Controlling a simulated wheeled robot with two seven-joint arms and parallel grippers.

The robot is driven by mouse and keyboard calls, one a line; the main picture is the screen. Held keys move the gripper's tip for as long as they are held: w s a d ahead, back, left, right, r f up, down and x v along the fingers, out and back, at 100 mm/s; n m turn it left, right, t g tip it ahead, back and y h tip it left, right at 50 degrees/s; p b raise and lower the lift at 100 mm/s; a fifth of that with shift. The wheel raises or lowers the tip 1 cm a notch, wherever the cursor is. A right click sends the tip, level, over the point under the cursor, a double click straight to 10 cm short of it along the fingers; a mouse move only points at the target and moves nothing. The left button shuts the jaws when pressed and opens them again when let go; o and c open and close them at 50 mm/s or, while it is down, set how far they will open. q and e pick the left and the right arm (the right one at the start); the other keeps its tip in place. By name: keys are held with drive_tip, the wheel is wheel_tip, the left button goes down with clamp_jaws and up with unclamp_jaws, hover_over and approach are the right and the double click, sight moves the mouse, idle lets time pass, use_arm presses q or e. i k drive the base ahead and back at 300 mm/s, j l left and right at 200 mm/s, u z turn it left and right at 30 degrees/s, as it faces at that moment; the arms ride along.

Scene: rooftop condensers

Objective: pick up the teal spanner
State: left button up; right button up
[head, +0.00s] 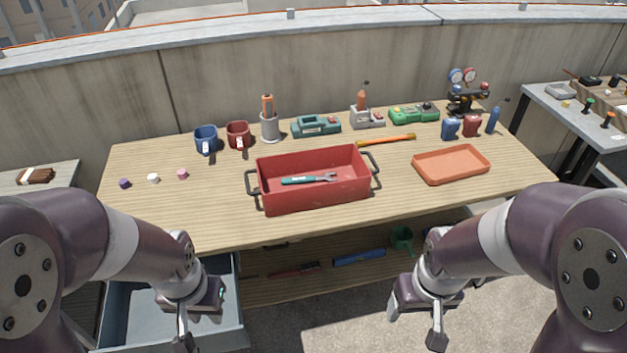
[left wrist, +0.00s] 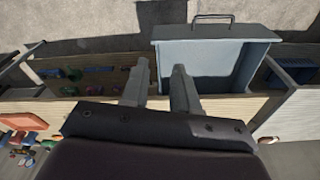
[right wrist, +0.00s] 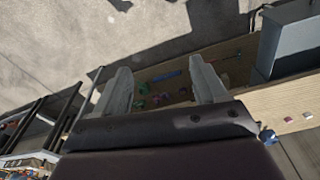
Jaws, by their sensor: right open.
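The teal spanner (head: 299,181) lies inside a red tray-like box (head: 315,197) with dark side handles, at the middle of the wooden workbench (head: 215,222). Its teal handle points left and its grey jaw end points right. My left gripper (head: 184,334) is low in front of the bench, over the open drawer, well away from the spanner. In the left wrist view its fingers (left wrist: 160,76) are apart with nothing between them. My right gripper (head: 416,322) is low in front of the bench to the right. In the right wrist view its fingers (right wrist: 160,82) are wide apart and empty.
An open blue-grey drawer (head: 117,309) juts out at the bench's left front. Blue and dark red mugs (head: 237,134), a grey cup (head: 269,127) and tools line the back. An orange tray (head: 451,165) lies right of the box. The bench's left front is clear.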

sight(304, 179)
drive_tip(key=i+l, duration=0.2)
drive_tip(key=l, duration=0.15)
drive_tip(key=i+l+u, duration=0.15)
drive_tip(key=i+l, duration=0.2)
drive_tip(key=l, duration=0.3)
drive_tip(key=i+l+u, duration=0.15)
drive_tip(key=l, duration=0.2)
drive_tip(key=i+l, duration=0.2)
drive_tip(key=l, duration=0.2)
drive_tip(key=i+l+u, duration=0.15)
drive_tip(key=l, duration=0.2)
drive_tip(key=i+l, duration=0.15)
drive_tip(key=l, duration=0.25)
drive_tip(key=i+l+u, duration=0.15)
drive_tip(key=l, duration=0.25)
